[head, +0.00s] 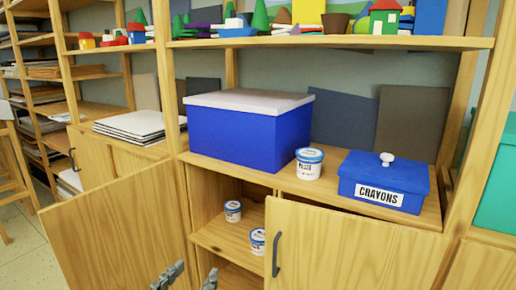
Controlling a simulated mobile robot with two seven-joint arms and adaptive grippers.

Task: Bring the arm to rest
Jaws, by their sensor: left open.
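My left gripper (194,272) shows at the bottom edge, with two grey fingers apart and nothing between them. It is in front of the open lower cupboard, near the open left door (120,235). Most of the hand and the arm are outside the frame. My right gripper is not in view.
Paste tubs stand inside the cupboard (233,211) (257,243) and on the counter (309,164). A blue box with a white lid (245,130) and a blue crayons box (384,180) stand there too. The right door (350,248) covers part of the opening.

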